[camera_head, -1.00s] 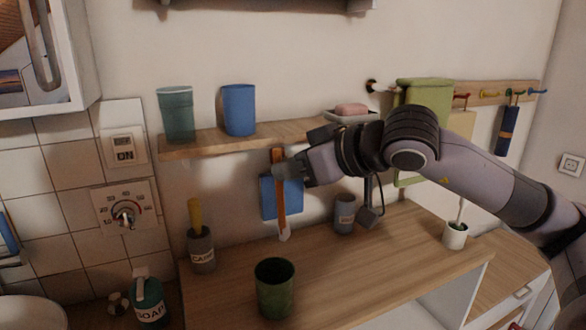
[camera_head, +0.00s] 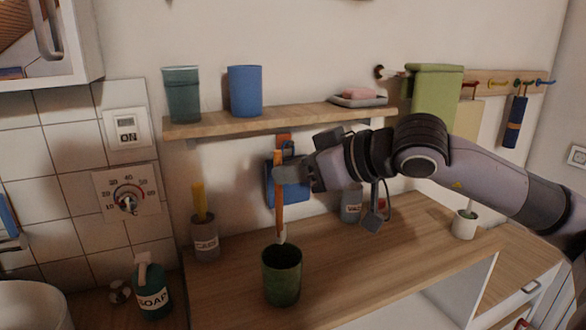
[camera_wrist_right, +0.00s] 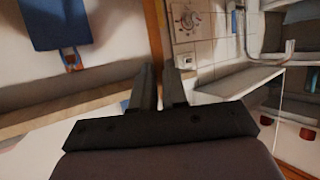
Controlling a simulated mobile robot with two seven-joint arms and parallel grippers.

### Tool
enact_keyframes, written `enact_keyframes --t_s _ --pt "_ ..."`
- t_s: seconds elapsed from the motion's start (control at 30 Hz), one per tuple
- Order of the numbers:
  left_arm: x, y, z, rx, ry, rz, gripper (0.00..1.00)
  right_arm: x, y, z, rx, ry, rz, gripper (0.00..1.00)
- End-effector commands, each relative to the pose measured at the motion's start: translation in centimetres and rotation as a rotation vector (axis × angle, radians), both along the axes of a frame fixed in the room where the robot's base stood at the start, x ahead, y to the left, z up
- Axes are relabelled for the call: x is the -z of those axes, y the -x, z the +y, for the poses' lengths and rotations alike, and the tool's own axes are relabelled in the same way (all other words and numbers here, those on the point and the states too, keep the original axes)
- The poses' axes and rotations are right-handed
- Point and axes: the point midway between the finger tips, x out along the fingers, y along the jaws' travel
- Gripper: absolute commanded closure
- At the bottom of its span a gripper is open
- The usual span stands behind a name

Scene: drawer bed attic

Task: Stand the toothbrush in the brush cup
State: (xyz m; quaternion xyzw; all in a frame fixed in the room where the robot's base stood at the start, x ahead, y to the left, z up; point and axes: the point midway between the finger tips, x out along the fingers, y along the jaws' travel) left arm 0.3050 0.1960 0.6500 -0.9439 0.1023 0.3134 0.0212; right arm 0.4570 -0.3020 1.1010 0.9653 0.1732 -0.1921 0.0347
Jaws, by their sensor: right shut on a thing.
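My right gripper (camera_head: 282,173) is shut on the toothbrush (camera_head: 279,215), an orange stick with a pale lower end. It hangs close to upright, pale end down. In the head view that end is just above the far rim of the dark green cup (camera_head: 282,282), likely the brush cup, which stands on the wooden counter. I cannot tell whether the tip is over the opening or behind the cup. My left gripper is not in view.
A wooden shelf (camera_head: 220,128) above holds a teal cup (camera_head: 183,96) and a blue cup (camera_head: 245,92). A blue item (camera_head: 291,182) hangs behind the toothbrush. A grey holder (camera_head: 205,240), a soap bottle (camera_head: 151,292) and a white pot (camera_head: 464,226) stand around.

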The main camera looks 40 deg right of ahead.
Motion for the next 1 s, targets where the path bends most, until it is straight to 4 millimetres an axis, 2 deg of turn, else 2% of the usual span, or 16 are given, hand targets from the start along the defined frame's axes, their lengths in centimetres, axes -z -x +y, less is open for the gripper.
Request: enact_keyframes --t_s 0.03,0.2,0.57,1.0 --pt "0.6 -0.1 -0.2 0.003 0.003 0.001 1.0 0.8 0.0 0.0 0.0 0.0 0.0 1.0" --pt "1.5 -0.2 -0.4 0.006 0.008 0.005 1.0 2.2 0.0 0.0 -0.001 0.0 0.0 1.0" --pt "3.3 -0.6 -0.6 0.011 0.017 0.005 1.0 5.1 0.0 0.0 0.0 0.0 0.0 1.0" --pt "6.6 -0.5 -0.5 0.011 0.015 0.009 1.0 8.3 0.0 0.0 0.001 -0.001 0.0 1.0"
